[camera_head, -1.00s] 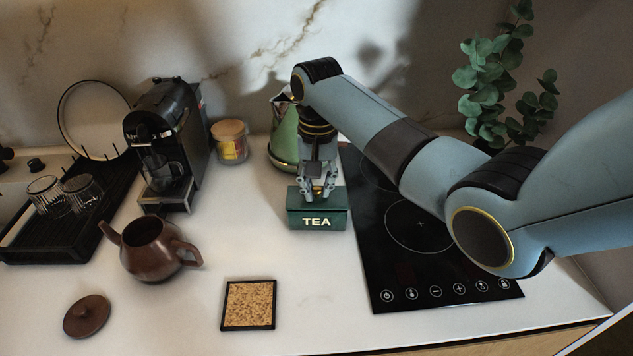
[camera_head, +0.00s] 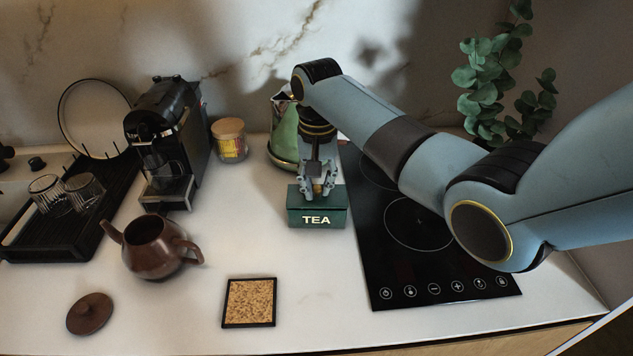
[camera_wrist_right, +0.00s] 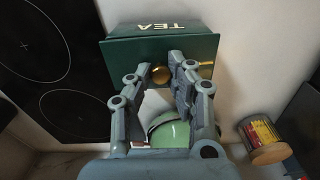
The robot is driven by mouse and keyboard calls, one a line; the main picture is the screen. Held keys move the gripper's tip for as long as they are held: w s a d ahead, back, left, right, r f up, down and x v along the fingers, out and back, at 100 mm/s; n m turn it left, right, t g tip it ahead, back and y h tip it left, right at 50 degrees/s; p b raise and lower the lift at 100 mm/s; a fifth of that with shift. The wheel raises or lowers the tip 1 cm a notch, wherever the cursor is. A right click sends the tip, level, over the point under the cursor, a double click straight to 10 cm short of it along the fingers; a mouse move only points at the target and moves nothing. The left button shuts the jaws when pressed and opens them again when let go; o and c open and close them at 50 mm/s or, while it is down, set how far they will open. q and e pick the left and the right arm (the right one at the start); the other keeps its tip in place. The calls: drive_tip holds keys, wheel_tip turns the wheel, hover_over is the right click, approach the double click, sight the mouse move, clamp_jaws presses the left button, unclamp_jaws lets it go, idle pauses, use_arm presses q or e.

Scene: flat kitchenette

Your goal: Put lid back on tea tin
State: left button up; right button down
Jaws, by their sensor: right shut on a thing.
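In the right wrist view, the knob (camera_wrist_right: 161,74) shows between the fingertips, and the fingers hide part of the lid. My left gripper is not in view.
A green kettle (camera_head: 284,135) stands close behind the tin. The black hob (camera_head: 430,265) lies to the right. A brown teapot (camera_head: 150,247), its loose lid (camera_head: 90,314) and a cork trivet (camera_head: 249,303) are on the left and front. The counter between teapot and tin is clear.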

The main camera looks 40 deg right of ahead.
idle(0.6)
drive_tip(key=shift+f, duration=0.25)
idle(0.9)
drive_tip(key=c, duration=0.7)
unclamp_jaws()
drive_tip(key=shift+o, duration=0.2)
drive_tip(key=shift+r, duration=0.1)
drive_tip(key=shift+r, duration=3.4)
